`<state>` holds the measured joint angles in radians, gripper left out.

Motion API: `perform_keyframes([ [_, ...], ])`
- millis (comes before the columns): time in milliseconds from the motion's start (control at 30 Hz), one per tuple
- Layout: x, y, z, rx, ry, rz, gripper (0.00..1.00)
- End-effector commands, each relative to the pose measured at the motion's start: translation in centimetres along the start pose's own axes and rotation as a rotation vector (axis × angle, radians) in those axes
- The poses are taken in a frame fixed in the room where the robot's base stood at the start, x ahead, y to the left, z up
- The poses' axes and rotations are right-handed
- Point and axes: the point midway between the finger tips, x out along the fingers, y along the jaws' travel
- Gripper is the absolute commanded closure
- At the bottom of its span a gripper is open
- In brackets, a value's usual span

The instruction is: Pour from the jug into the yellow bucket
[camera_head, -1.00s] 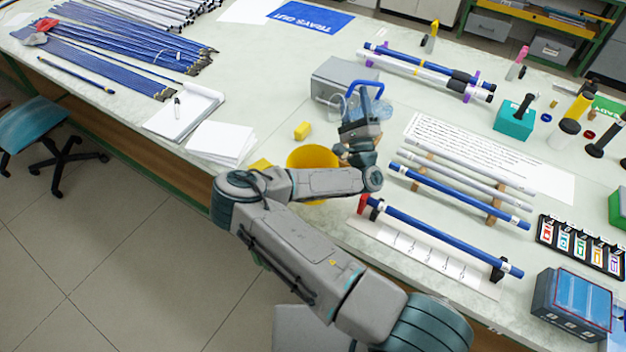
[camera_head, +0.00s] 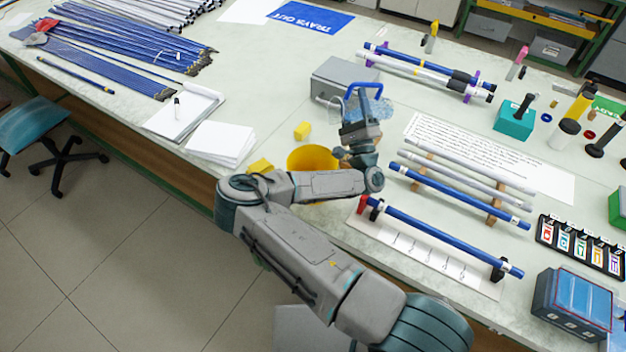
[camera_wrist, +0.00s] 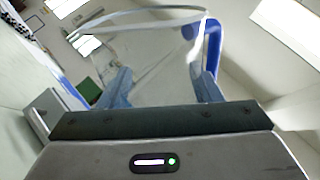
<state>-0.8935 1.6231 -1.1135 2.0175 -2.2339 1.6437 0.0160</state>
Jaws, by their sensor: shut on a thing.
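The clear jug (camera_wrist: 150,55) with a blue handle (camera_head: 365,88) is in my gripper (camera_wrist: 157,88). In the wrist view its see-through body stands between the two blue fingertips, with the handle at right. In the head view the jug is held above the bench, behind and to the right of the yellow bucket (camera_head: 312,157). How far it tilts is hard to tell, and no stream shows. The bucket stands open at the bench's front edge, its lower part hidden behind my arm. What the jug and bucket hold is unclear.
A grey metal box (camera_head: 338,78) stands behind the jug. Racked blue and white rods (camera_head: 460,195) lie at right. White paper (camera_head: 220,143) lies at left.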

Motion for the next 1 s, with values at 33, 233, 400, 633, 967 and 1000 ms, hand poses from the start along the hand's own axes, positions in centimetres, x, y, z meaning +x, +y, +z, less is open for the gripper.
perform_keyframes([
  [33,0.02,-0.04,0.01,0.0,0.0,-0.001,0.7],
  [233,-0.23,0.25,-0.07,-0.027,-0.021,0.0,0.7],
  [400,-0.35,0.36,-0.03,-0.049,-0.038,-0.002,0.7],
  [633,-0.33,0.36,-0.01,-0.048,-0.037,-0.001,0.7],
  [967,-0.33,0.37,-0.01,-0.047,-0.037,-0.001,0.7],
  [1000,-0.33,0.37,-0.01,-0.047,-0.037,-0.001,0.7],
])
